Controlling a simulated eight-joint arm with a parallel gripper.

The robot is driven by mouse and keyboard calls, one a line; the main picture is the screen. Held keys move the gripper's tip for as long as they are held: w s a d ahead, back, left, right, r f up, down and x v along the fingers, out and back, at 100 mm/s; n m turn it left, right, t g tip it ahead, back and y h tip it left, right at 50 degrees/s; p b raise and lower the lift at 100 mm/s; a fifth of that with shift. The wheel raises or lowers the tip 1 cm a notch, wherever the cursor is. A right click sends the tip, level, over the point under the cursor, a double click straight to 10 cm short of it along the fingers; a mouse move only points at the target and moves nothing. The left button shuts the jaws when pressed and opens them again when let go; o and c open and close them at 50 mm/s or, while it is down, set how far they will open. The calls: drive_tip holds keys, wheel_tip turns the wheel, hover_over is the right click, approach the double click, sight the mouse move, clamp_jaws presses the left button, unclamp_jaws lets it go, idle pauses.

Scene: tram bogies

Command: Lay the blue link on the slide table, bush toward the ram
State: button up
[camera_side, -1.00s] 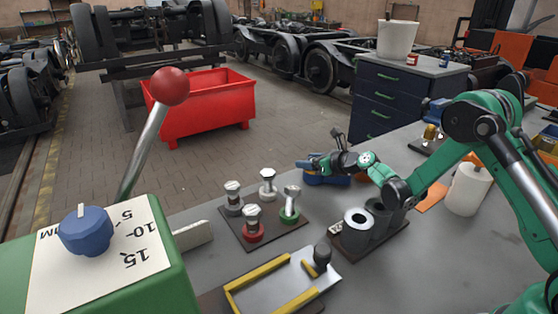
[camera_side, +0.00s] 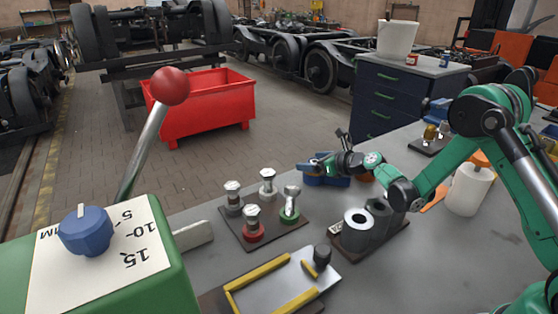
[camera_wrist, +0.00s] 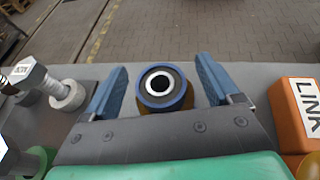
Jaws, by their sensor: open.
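The slide table (camera_side: 262,291) is a pale plate with yellow rails at the front of the bench in the side view. My gripper (camera_side: 318,164) is beyond it, low over a blue object (camera_side: 328,181), which may be the blue link. In the wrist view my gripper (camera_wrist: 162,75) is open. Its two blue fingers stand apart on either side of a blue ring with a metal bush (camera_wrist: 161,86), seen end-on. I see a gap on both sides. The link's body is mostly hidden below the ring. I cannot make out the ram.
An orange block marked LINK (camera_wrist: 301,112) stands right of the fingers. A dark rack with several bolts (camera_side: 264,238) is on the left. Two grey cylinders on a dark base (camera_side: 350,251) stand between arm and slide table.

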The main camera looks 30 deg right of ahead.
drive_tip(key=v, duration=0.5)
drive_tip(key=shift+s+r, duration=0.15)
drive_tip(key=shift+s, duration=0.05)
drive_tip(key=shift+s+r+n, duration=0.2)
drive_tip(key=shift+r+n, duration=0.05)
drive_tip(key=shift+n, duration=0.05)
drive_tip(key=s+a+r+n+g, duration=0.4)
drive_tip(key=s+a+r+n, duration=0.25)
drive_tip(key=n, duration=0.95)
drive_tip(key=s+a+r+n+g+h, duration=0.2)
drive_tip(key=s+n, duration=0.7)
drive_tip(key=n, duration=0.6)
drive_tip(key=shift+s, duration=0.3)
drive_tip(key=shift+o, duration=0.5)
drive_tip(key=shift+s+f+n+h, duration=0.15)
drive_tip(key=shift+s+n+h, duration=0.15)
drive_tip(key=shift+s+n, duration=0.6)
drive_tip(key=shift+w, duration=0.3)
